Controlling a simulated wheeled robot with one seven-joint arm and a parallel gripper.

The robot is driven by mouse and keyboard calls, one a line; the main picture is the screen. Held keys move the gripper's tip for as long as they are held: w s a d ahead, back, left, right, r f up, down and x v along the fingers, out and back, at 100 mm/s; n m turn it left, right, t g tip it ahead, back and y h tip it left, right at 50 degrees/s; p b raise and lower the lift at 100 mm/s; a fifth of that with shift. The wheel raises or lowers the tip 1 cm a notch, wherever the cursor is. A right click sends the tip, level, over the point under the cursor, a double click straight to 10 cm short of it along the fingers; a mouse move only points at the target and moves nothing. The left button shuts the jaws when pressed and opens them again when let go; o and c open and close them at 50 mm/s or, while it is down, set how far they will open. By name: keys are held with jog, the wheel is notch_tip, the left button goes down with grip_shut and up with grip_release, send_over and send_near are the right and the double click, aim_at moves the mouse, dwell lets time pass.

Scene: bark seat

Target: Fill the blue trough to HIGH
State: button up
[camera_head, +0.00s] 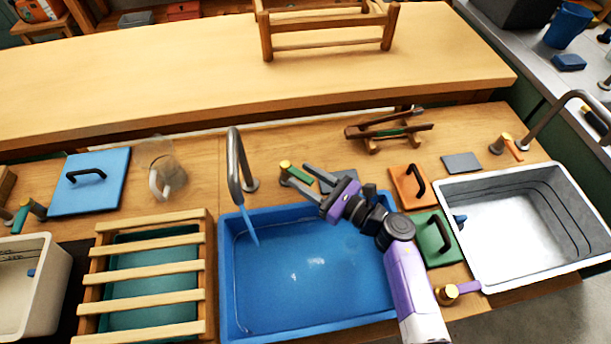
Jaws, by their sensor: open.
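The blue trough (227,300) stands at the front middle of the bench and holds blue water (310,285). A grey curved spout (234,165) reaches over its back left edge, and a light blue stream (250,229) falls from it. A dark line shows inside the left wall, but no HIGH label is legible. The tap behind the trough has a yellow knob (285,165) and a green lever (299,175). My gripper (295,174) is open, with one finger on each side of the green lever in the picture. Contact cannot be told.
A slatted wooden rack (150,267) covers a teal basin at left. A grey basin (455,220) with its own spout stands at right. Green (430,238) and orange (407,187) lids lie between the basins. A blue lid (92,180) and a clear jug (165,172) stand back left.

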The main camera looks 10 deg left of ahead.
jog(key=shift+w+a, duration=0.1)
grip_shut()
dwell(1.4)
